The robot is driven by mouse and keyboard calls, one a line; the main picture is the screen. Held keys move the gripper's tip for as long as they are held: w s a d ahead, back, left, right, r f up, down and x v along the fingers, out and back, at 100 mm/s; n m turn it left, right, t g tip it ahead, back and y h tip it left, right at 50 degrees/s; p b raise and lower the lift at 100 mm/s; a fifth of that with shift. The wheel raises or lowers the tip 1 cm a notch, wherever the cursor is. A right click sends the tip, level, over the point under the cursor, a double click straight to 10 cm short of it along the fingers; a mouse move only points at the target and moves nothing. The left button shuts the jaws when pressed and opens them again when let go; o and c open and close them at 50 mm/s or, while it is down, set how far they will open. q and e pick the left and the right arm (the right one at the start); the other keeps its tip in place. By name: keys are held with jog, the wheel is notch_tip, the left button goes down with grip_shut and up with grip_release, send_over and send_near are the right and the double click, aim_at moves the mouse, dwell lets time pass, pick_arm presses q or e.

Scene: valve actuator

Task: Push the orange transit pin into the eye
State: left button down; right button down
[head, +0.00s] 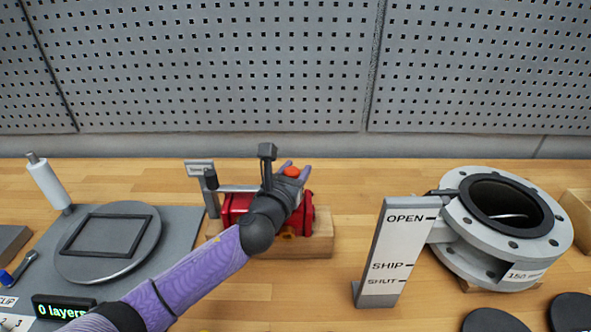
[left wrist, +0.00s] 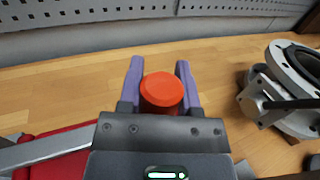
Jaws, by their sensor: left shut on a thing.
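My left gripper (head: 293,170) is shut on the orange transit pin (head: 291,172), above the right end of the red actuator (head: 235,207). In the left wrist view the pin's round orange head (left wrist: 161,90) sits between the two purple fingers (left wrist: 160,82). The pin's lower part is hidden. I cannot make out the eye in either view, so I cannot tell whether the pin is in it. The actuator rests on a wooden block (head: 322,243), and my arm covers part of it. My right gripper is not in view.
A grey OPEN/SHIP/SHUT plate (head: 396,250) and a flanged valve (head: 475,245) stand to the right. A grey bar (head: 238,188) and a small post (head: 207,190) are left of the gripper. A round plate (head: 108,240) lies on a mat at left. A perforated wall is behind.

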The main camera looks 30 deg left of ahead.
pick_arm(q)
jog(key=shift+f+b, duration=0.35)
jog(key=shift+f, duration=0.15)
jog(key=shift+c, duration=1.1)
grip_release()
jog(key=s+p, duration=0.1)
jog(key=s, duration=0.9)
jog(key=shift+d, duration=0.3)
